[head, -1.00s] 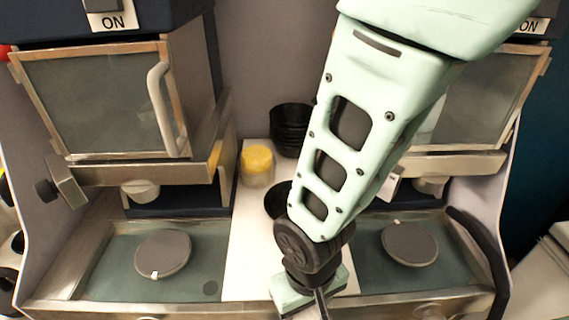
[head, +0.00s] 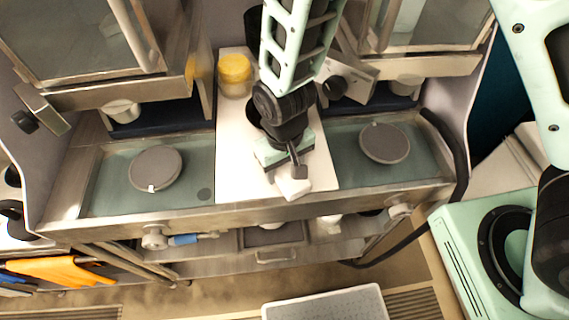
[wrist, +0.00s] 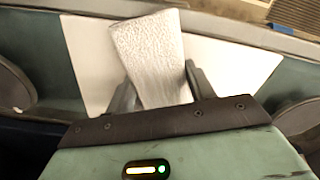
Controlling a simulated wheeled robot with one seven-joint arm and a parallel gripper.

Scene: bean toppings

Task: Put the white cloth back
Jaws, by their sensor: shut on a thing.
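The white cloth (wrist: 150,50) shows up close in the wrist view as a textured white piece between the two dark fingers of my gripper (wrist: 158,82). My gripper is shut on it. In the head view my gripper (head: 291,172) points down over the front of the white counter strip (head: 237,160). The cloth (head: 293,188) shows as a small white block under it, near the strip's front edge. I cannot tell whether the cloth touches the counter.
Teal wells with grey round discs (head: 156,168) (head: 385,143) flank the strip. A yellow-lidded jar (head: 235,75) stands behind left, and a dark bowl, partly hidden, behind my arm. Below the metal front edge is a shelf with a tray (head: 273,235). A pale speckled surface (head: 325,303) lies lower.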

